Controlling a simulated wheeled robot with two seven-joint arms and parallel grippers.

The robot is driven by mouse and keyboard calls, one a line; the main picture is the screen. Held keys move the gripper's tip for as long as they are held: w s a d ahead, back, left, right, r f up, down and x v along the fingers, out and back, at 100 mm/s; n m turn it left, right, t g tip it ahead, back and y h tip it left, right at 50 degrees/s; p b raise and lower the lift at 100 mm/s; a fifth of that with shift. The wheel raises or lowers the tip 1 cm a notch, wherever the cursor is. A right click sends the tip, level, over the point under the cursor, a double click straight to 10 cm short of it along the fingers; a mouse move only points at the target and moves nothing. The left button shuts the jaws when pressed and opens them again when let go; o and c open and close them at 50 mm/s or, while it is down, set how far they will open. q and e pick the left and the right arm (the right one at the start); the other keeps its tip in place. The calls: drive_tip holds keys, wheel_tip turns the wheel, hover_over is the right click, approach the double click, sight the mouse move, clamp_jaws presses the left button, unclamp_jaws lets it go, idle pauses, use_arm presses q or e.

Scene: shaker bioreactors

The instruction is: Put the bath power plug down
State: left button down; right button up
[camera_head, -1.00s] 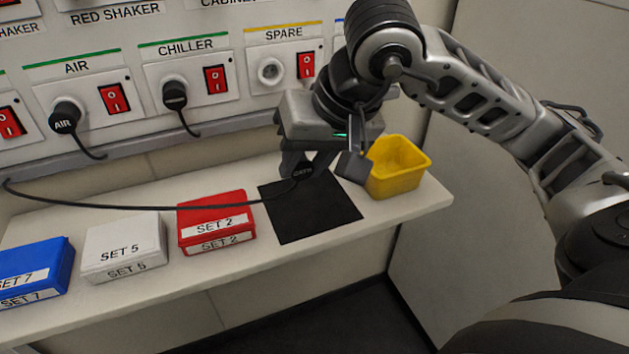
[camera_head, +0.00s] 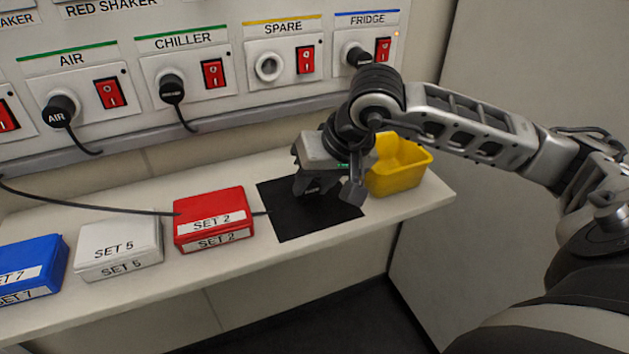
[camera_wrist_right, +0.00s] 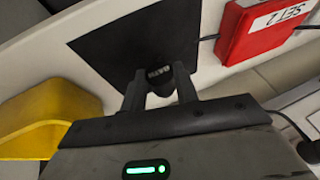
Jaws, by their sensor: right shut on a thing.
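My right gripper (camera_head: 318,190) is low over the black mat (camera_head: 290,222) on the shelf. It is shut on the black bath plug (camera_wrist_right: 158,74), whose end with pale lettering shows between the fingers in the right wrist view. The plug is at or very near the mat; I cannot tell if it touches. In the head view the gripper mostly hides the plug. Its black cable (camera_head: 120,207) runs left, passing by the red SET 2 box. My left gripper is not in view.
A yellow bin (camera_head: 398,167) stands just right of the gripper. The red SET 2 box (camera_head: 213,218), white SET 5 box (camera_head: 118,247) and blue SET 7 box (camera_head: 32,268) stand to the left. The socket panel (camera_head: 215,100) is behind, with an empty SPARE socket (camera_head: 268,67).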

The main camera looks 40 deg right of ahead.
use_arm(q)
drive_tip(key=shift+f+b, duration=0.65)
drive_tip(key=shift+b, duration=0.2)
use_arm(e)
drive_tip(key=shift+f, duration=0.65)
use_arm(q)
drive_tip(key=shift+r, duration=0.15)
use_arm(e)
drive_tip(key=o, duration=1)
drive_tip(key=shift+r, duration=0.1)
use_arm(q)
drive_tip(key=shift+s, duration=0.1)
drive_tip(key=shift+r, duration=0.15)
use_arm(e)
drive_tip(key=shift+r+p, duration=0.3)
drive_tip(key=shift+p, duration=0.2)
use_arm(q)
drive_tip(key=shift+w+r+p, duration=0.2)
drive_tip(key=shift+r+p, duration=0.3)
drive_tip(key=shift+p, duration=0.3)
use_arm(e)
drive_tip(key=v, duration=1.2)
drive_tip(key=shift+r, duration=0.3)
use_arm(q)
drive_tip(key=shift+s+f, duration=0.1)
